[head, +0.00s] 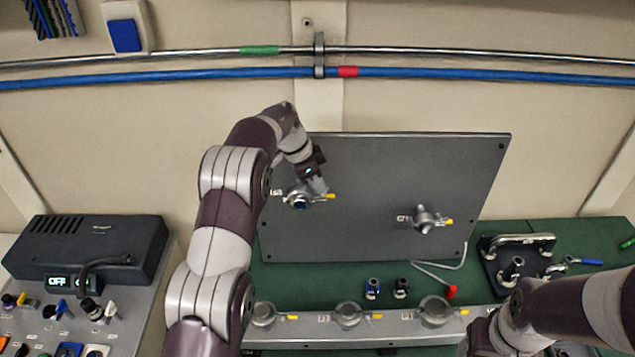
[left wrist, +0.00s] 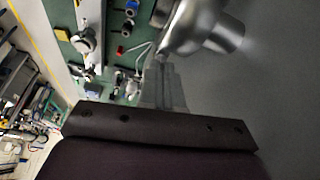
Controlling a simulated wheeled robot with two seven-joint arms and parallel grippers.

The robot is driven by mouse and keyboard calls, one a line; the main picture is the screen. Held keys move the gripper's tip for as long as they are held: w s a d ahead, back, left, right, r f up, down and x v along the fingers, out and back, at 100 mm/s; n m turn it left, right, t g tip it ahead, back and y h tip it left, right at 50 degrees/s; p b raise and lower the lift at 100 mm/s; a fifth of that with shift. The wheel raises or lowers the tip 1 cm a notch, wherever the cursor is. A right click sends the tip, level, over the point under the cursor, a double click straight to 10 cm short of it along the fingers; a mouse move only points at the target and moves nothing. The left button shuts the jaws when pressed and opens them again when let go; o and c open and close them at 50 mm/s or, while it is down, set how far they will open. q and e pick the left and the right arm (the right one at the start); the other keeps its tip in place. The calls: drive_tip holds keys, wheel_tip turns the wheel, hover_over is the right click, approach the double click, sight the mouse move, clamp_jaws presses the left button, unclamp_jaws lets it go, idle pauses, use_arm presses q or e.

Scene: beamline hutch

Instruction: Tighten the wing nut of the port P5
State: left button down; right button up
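A round silver clamped port (head: 299,196) with a yellow tab is at the left side of the grey upright panel. A second port (head: 425,219) with a yellow tab is on the panel's right side. The labels are too small to read, so I cannot tell which is P5. My left gripper (head: 318,184) is at the left port, close to its yellow tab. In the left wrist view its grey fingers (left wrist: 163,82) reach toward the silver port (left wrist: 196,24). I cannot tell whether they touch or hold its wing nut. My right arm is at the lower right; its gripper fingers are not visible.
The grey panel (head: 375,160) stands on a green bench (head: 335,280). Several similar ports line a rail in front, including one port (head: 347,315). Blue and black fittings (head: 372,288), a red-tipped hex key (head: 450,291) and a dark plate with a handle (head: 518,243) lie nearby. A control box (head: 88,247) is left.

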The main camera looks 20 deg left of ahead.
use_arm(q)
drive_tip(key=shift+w+m+g+h, duration=0.15)
drive_tip(key=shift+m+g+h, duration=0.25)
drive_tip(key=shift+m, duration=1.2)
drive_tip(key=c, duration=1.3)
unclamp_jaws()
drive_tip(key=shift+a+r, duration=0.1)
drive_tip(key=v, duration=0.7)
drive_tip(key=shift+r, duration=0.2)
